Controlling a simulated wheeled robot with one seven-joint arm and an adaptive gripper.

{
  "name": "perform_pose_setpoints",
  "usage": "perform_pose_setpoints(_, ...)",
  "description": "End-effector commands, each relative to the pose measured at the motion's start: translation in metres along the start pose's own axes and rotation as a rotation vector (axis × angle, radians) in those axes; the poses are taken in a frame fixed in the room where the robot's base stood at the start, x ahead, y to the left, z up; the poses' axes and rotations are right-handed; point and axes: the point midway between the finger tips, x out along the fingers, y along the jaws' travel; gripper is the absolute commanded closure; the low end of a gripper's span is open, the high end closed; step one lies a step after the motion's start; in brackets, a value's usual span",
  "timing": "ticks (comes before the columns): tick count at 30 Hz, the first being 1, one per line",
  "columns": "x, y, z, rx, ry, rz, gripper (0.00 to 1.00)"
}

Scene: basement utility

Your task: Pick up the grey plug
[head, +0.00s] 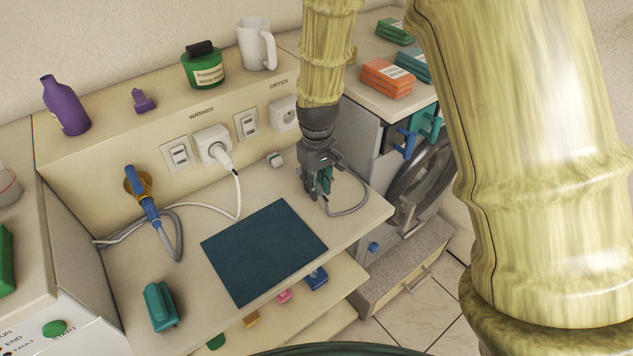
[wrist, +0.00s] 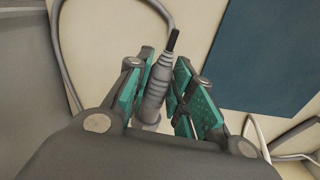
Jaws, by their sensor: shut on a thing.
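The grey plug (wrist: 156,85) is between the two green-padded fingers of my gripper (wrist: 162,100) in the wrist view. Its dark tip and grey cable show beyond the fingertips. In the head view my gripper (head: 319,190) points down over the right part of the shelf, and its fingers hide most of the plug. My gripper is shut on the plug. The grey cable (head: 352,210) curves beside the gripper on the shelf. I cannot tell whether the plug still touches the shelf.
A dark blue mat (head: 264,250) lies left of my gripper. A white plug (head: 219,155) sits in the washer socket, and the dryer socket (head: 284,113) is behind my gripper. A blue plug or hose end (head: 150,208) and a teal object (head: 160,306) are at left.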

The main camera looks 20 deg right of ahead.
Motion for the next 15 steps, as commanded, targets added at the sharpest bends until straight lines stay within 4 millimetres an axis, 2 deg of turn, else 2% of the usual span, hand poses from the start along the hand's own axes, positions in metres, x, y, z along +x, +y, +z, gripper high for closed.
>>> perform_pose_setpoints(9, -0.005, -0.035, 0.064, -0.003, 0.001, 0.001, 1.00)
perform_pose_setpoints(15, -0.009, -0.051, 0.093, -0.002, 0.000, 0.000, 1.00)
